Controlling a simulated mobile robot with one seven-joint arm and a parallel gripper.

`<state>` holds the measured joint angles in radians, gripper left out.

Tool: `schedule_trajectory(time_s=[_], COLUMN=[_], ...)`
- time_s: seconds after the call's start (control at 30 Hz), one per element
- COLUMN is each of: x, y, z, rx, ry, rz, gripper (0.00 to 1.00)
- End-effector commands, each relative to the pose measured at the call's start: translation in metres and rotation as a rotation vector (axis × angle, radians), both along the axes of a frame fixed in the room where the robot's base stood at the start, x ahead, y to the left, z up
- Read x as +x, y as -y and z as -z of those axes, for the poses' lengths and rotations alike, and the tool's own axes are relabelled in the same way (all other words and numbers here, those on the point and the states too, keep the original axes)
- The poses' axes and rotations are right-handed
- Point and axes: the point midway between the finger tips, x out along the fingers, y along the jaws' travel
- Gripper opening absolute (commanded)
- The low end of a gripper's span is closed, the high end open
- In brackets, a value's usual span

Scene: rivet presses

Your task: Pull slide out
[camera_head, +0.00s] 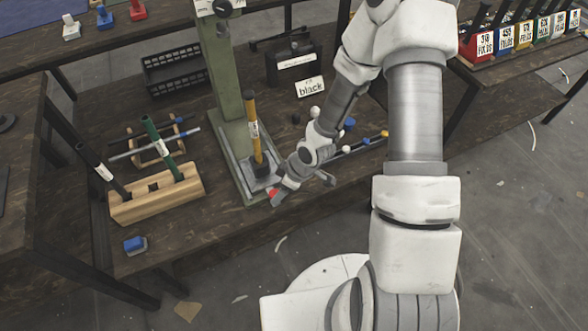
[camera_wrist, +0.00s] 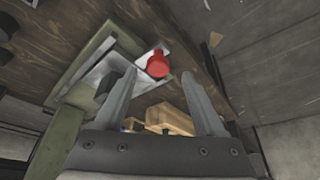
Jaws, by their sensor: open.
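The rivet press has a tall green column (camera_head: 229,80) on a metal base at the table's front edge. The slide shows as a bright metal plate (camera_wrist: 148,54) on that base in the wrist view. Its red knob (camera_wrist: 157,66) points towards my wrist camera; a bit of red (camera_head: 273,193) also shows in the head view. My gripper (camera_wrist: 159,73) is open, its two fingers on either side of the knob in the picture. The knob appears at or just past the fingertips; I cannot tell whether they touch it. In the head view my gripper (camera_head: 283,191) partly hides the knob.
A yellow-handled tool (camera_head: 253,128) stands on the press base. A wooden block (camera_head: 157,196) with upright handles is at the left. A blue-topped piece (camera_head: 135,244) lies near the front edge. A card reading "black" (camera_head: 310,87) stands behind.

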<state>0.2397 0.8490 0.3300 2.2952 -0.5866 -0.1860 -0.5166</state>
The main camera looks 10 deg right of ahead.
Motion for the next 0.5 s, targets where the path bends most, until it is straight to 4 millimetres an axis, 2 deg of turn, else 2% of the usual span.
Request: schedule_trajectory(time_s=[0.03, 0.1, 0.5], x=[-0.001, -0.005, -0.021], y=[0.005, 0.011, 0.038], z=[-0.018, -0.034, -0.107], rx=[0.000, 0.000, -0.001], ry=[0.002, 0.003, -0.001], rz=[0.003, 0.004, 0.003], gripper=[0.72, 0.72, 0.72])
